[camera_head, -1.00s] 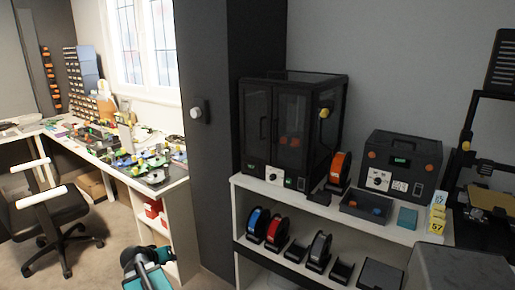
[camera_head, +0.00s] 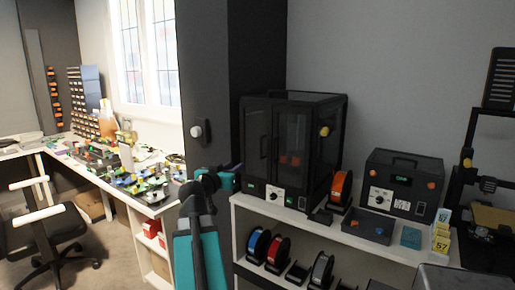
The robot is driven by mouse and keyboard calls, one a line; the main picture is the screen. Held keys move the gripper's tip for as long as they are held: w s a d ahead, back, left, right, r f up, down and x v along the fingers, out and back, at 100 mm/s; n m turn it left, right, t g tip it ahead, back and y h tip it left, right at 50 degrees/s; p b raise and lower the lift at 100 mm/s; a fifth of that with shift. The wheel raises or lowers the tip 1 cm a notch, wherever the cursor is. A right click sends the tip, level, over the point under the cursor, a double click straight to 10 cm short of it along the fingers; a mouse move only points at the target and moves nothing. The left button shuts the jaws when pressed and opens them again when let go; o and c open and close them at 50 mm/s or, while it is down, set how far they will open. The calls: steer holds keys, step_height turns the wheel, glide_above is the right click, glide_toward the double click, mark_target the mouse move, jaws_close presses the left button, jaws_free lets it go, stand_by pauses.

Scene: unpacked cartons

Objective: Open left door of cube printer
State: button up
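The cube printer (camera_head: 290,150) is a black box with dark glass panels, standing on the white shelf unit. Its left door (camera_head: 257,140) and right door (camera_head: 291,135) look shut, with dark upright handles near the seam between them. My arm, teal and black, rises from the bottom of the picture. My gripper (camera_head: 236,172) is at its far end, by the printer's lower left front corner, below the handles. Its fingers are small and dark against the printer, so their opening and any contact are unclear.
A tall dark cabinet (camera_head: 205,80) with a white knob stands left of the printer. An orange spool (camera_head: 341,187), a dark tray (camera_head: 367,225) and a black box (camera_head: 403,184) share the shelf top (camera_head: 330,234). A cluttered desk and chair are at left.

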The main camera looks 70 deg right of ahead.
steer(key=shift+m+g+h, duration=0.4)
steer(key=shift+m+h, duration=0.1)
steer(key=s+r, duration=0.2)
steer(key=r, duration=0.1)
steer(key=s+r, duration=0.1)
steer(key=shift+s+d+r, duration=0.2)
steer(key=shift+d+r, duration=0.05)
steer(key=shift+d+r+p, duration=0.2)
steer(key=shift+d+p, duration=0.2)
steer(key=shift+p, duration=0.8)
steer(key=d+p, duration=0.2)
steer(key=p, duration=0.5)
steer(key=p, duration=0.7)
glide_toward(258, 145)
steer(key=shift+s+d+r, duration=1.15)
steer(key=shift+s+d, duration=0.35)
steer(key=shift+d, duration=0.4)
